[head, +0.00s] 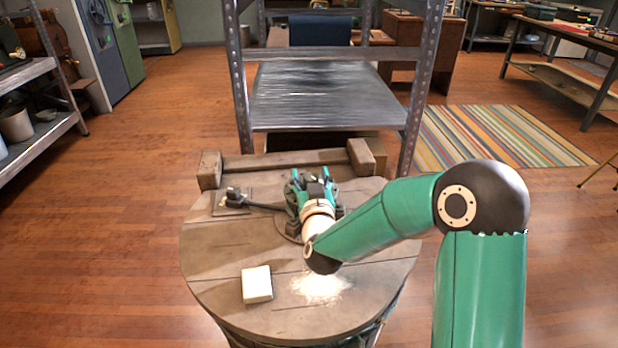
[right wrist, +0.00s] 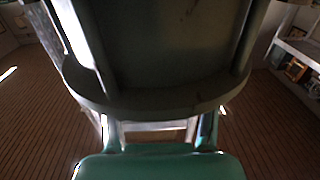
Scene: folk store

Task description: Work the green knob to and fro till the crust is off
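My right arm reaches in from the right over a round wooden table (head: 215,250). Its right gripper (head: 311,172) points away toward the back of the table, with its two teal fingers apart. Both fingers also show spread in the right wrist view (right wrist: 159,132), and I see nothing held between them. I cannot make out a green knob or a crust; the arm and gripper hide part of the tabletop. A dark rod with a black end piece (head: 235,196) lies left of the gripper, and its right end runs behind it. My left gripper is not in view.
A pale block (head: 257,284) and a patch of white powder (head: 321,286) lie on the front of the table. A wooden rail with end blocks (head: 290,161) stands along the back edge. A metal shelf unit (head: 325,95) stands behind it. The table's left side is mostly clear.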

